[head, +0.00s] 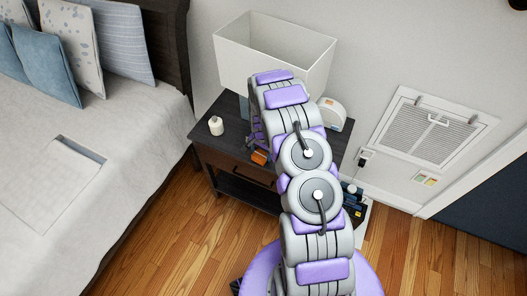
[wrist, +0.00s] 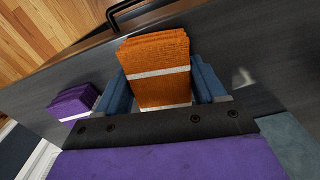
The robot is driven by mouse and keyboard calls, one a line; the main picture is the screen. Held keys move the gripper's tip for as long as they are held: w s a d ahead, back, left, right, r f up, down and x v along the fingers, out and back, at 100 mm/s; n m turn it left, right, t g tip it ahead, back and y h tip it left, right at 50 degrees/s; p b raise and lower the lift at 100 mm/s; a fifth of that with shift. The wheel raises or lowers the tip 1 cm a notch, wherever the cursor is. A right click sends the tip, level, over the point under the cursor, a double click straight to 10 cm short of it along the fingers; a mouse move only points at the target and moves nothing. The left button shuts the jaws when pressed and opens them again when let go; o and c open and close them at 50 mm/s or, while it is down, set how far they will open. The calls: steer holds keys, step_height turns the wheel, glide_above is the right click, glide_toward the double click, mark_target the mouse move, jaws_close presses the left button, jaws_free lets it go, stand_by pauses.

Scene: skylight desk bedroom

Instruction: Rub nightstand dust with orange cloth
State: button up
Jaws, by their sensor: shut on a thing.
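The orange cloth (wrist: 155,65) is a folded stack with a white band. It sits between the two blue fingers of my gripper (wrist: 167,85), which is shut on it. In the head view the orange cloth (head: 260,157) shows small near the front edge of the dark nightstand (head: 222,140), left of my arm. The dark nightstand top (wrist: 60,80) fills much of the wrist view. A pale smudge (wrist: 243,77), possibly dust, lies on it right of the fingers. I cannot tell whether the cloth touches the top.
A folded purple cloth (wrist: 75,104) with a white band lies left of my gripper. A white bottle (head: 216,125) and a white lamp shade (head: 270,50) are at the nightstand. The bed (head: 100,190) is close on the left; wood floor (head: 200,240) is clear in front.

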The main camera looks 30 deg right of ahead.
steer(key=shift+a+f, duration=0.2)
steer(key=shift+a, duration=0.1)
